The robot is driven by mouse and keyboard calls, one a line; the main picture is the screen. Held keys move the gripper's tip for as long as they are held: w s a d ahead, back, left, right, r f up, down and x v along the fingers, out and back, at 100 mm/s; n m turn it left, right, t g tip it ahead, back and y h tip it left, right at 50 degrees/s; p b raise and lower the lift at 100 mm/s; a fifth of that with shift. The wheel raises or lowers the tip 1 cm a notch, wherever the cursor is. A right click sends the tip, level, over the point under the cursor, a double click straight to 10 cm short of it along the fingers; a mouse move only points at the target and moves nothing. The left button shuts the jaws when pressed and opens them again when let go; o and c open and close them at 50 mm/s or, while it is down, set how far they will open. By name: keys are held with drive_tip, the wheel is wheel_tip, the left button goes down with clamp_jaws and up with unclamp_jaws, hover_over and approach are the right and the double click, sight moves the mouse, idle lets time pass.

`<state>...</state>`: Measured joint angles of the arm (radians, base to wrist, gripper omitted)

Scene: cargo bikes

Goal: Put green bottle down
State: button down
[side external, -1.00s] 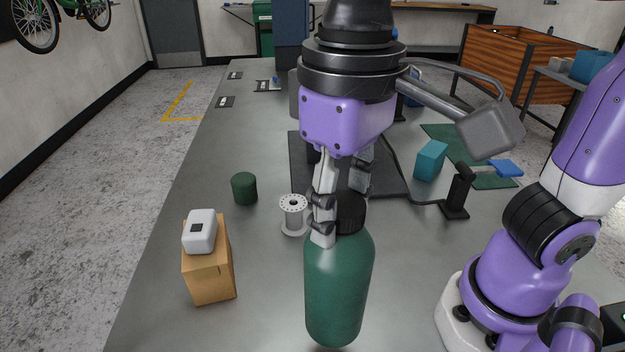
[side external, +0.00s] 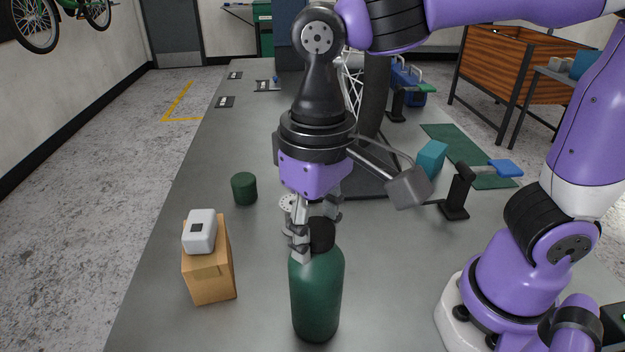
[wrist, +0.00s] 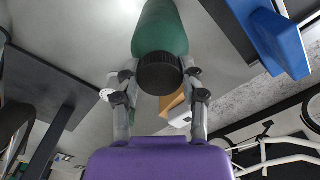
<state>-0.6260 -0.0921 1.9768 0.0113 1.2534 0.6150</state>
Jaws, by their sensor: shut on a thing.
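The green bottle (side external: 317,295) with a black cap stands upright at the near middle of the grey table in the side view. My gripper (side external: 309,240) is above it, shut on its black cap and neck from the top. In the wrist view the bottle (wrist: 160,30) and its cap (wrist: 160,74) sit between the two fingers (wrist: 160,90). The bottle's base is near the table; I cannot tell for certain whether it touches.
A cardboard box (side external: 209,270) with a white device (side external: 200,231) on top stands to the left. A dark green cylinder (side external: 244,188) is behind it. A grey spool (side external: 288,203) is partly hidden behind my gripper. A teal block (side external: 431,158) and a black stand (side external: 456,195) are to the right.

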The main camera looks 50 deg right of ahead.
drive_tip(key=shift+c, duration=2)
unclamp_jaws()
drive_tip(key=shift+f, duration=0.1)
wheel_tip(320, 180, up, 12)
drive_tip(key=d+f+t, duration=0.5)
drive_tip(key=d+f, duration=0.5)
drive_tip(key=d, duration=0.4)
drive_tip(key=shift+d+f+t, duration=0.25)
drive_tip(key=shift+f+t, duration=0.05)
drive_tip(key=shift+f, duration=0.1)
